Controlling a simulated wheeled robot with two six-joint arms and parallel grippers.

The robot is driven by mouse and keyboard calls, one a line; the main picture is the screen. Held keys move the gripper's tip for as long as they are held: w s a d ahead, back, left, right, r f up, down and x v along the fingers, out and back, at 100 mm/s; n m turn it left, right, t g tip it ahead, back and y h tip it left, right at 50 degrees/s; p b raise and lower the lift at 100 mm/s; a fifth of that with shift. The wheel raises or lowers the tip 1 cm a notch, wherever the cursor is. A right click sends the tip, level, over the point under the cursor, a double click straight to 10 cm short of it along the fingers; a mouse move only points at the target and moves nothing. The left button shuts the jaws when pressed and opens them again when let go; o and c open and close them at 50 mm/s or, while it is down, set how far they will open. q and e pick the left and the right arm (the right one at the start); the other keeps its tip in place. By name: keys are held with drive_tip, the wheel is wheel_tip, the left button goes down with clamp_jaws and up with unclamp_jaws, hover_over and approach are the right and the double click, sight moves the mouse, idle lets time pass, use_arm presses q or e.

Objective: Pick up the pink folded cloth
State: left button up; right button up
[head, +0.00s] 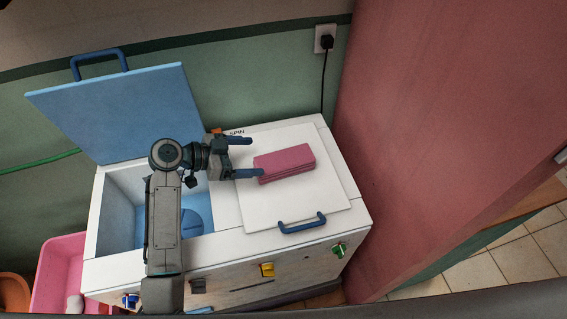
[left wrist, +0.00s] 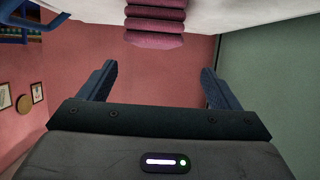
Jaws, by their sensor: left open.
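The pink folded cloth (head: 284,162) lies flat on the white lid (head: 260,205) on the right half of the washing machine. In the left wrist view the cloth (left wrist: 154,22) shows at the top middle as a stack of folded layers. My left gripper (head: 246,157) is open, with its two blue fingers pointing right at the cloth's left side. The nearer fingertip is close to the cloth's left end; I cannot tell whether it touches. Nothing is between the fingers. In the left wrist view the open fingers (left wrist: 158,88) stand apart with the cloth beyond them. My right gripper is not in view.
The blue lid (head: 125,110) stands open over the blue tub (head: 120,207) at left. A blue handle (head: 302,223) and several knobs (head: 267,270) sit at the front. A pink wall panel (head: 430,120) rises close on the right. A pink basin (head: 60,275) stands at lower left.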

sight(282, 159)
use_arm(q)
drive_tip(key=x, duration=0.3)
drive_tip(key=shift+s+d+b, duration=0.15)
drive_tip(key=shift+d+b, duration=0.15)
drive_tip(key=shift+b, duration=0.05)
drive_tip(key=x, duration=0.1)
drive_tip(key=b+x, duration=0.1)
drive_tip(key=x, duration=0.2)
drive_tip(key=shift+s+d+f+b, duration=0.2)
drive_tip(key=shift+d+f+b, duration=0.1)
drive_tip(key=shift+d+b, duration=0.1)
drive_tip(key=shift+w+d+f, duration=0.1)
drive_tip(key=shift+d, duration=0.15)
drive_tip(key=shift+a, duration=0.1)
drive_tip(key=shift+c, duration=0.7)
drive_tip(key=c, duration=1)
